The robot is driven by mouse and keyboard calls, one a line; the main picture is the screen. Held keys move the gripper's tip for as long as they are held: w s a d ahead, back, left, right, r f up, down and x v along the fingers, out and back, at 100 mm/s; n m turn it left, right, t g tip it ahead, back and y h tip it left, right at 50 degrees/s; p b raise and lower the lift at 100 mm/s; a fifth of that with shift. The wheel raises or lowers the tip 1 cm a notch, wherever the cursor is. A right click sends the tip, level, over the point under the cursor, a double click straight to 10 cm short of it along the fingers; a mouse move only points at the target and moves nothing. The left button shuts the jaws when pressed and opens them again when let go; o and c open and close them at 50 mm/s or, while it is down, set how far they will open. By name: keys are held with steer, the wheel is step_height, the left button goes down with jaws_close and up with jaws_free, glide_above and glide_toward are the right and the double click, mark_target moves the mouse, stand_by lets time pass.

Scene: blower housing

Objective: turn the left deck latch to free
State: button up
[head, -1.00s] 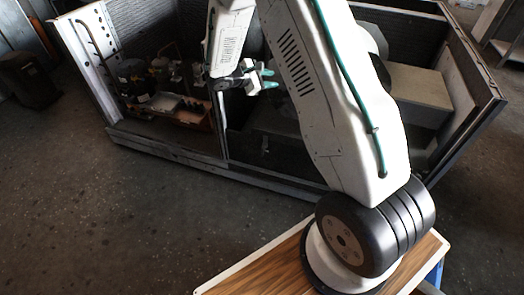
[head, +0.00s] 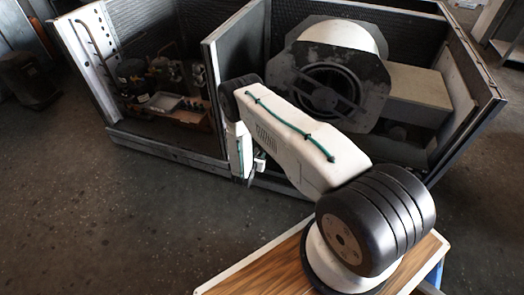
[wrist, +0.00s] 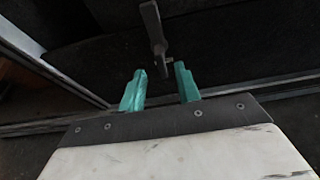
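A dark grey latch lever (wrist: 153,27) shows at the top middle of the wrist view. Its narrow lower end points down toward the gap between my fingertips. I cannot tell whether it is the left deck latch, and I cannot make it out in the head view. My gripper (wrist: 160,72) has two teal fingers, apart with nothing between them, and the lever lies just beyond them. In the head view my gripper (head: 258,166) is low at the housing's front edge, partly hidden by my arm.
The open housing has a divider wall (head: 212,85). Its right bay holds a large round blower (head: 328,88) and a pale box (head: 418,92). The left bay holds pipes and small machine parts (head: 165,82). A front rail (head: 165,150) runs along the bottom. The floor before it is clear.

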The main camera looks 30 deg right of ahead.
mark_target(262, 150)
steer(key=x, duration=0.6)
steer(key=shift+w+d, duration=0.15)
steer(key=shift+d, duration=0.05)
